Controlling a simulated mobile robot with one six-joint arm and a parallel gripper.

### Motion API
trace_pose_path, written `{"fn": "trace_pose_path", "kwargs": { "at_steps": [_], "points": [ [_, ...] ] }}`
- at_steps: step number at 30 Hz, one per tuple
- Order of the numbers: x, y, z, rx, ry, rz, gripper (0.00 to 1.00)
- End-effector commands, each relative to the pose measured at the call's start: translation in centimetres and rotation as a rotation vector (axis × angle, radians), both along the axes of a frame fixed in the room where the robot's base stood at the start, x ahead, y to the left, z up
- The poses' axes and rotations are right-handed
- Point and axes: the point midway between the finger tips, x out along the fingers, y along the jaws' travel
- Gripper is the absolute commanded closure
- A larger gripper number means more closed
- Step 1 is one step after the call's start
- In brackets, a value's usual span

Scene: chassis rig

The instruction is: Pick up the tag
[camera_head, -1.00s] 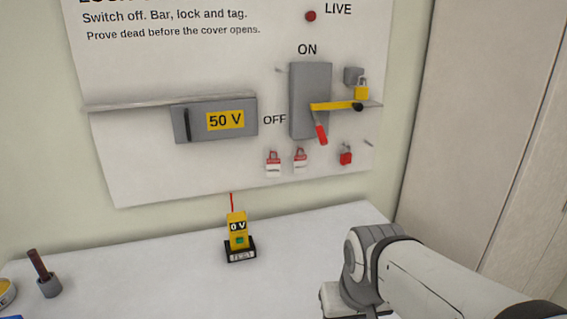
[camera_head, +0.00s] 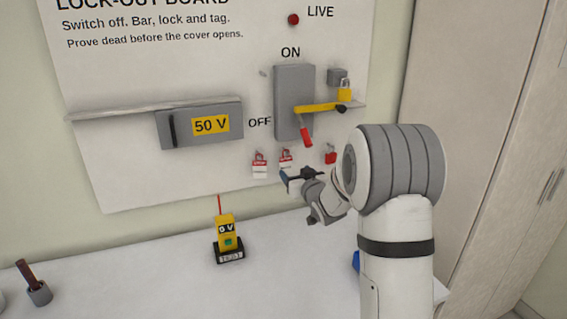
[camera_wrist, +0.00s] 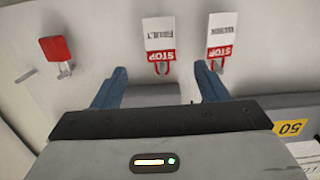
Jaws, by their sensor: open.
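Two white tags with red STOP bands hang on the board. In the head view the left tag (camera_head: 260,166) is clear, and the right tag (camera_head: 286,157) is partly hidden low down by my gripper (camera_head: 298,177). In the wrist view, upside down, the FAULT tag (camera_wrist: 159,34) lies ahead between the lines of my two fingers, and the WORK tag (camera_wrist: 222,32) is further right, beyond the right finger. My gripper (camera_wrist: 161,70) is open, with blue fingertips apart and nothing between them. Whether a fingertip touches the board cannot be told.
A red padlock (camera_head: 330,154) hangs right of the tags. Above are the switch box (camera_head: 293,82) with a yellow bar (camera_head: 318,107), a yellow padlock (camera_head: 344,93) and a 50 V box (camera_head: 180,125). A yellow tester (camera_head: 227,232) stands on the table (camera_head: 130,275).

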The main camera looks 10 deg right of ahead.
Motion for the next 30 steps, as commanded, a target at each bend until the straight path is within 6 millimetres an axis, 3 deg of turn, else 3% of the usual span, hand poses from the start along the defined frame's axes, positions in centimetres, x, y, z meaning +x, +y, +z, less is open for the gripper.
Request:
{"fn": "trace_pose_path", "kwargs": {
  "at_steps": [21, 30],
  "points": [
    [7.4, 1.4, -1.3, 0.008, -0.023, 0.013, 0.33],
    [7.9, 1.4, -1.5, 0.008, -0.022, 0.012, 0.33]
  ]
}}
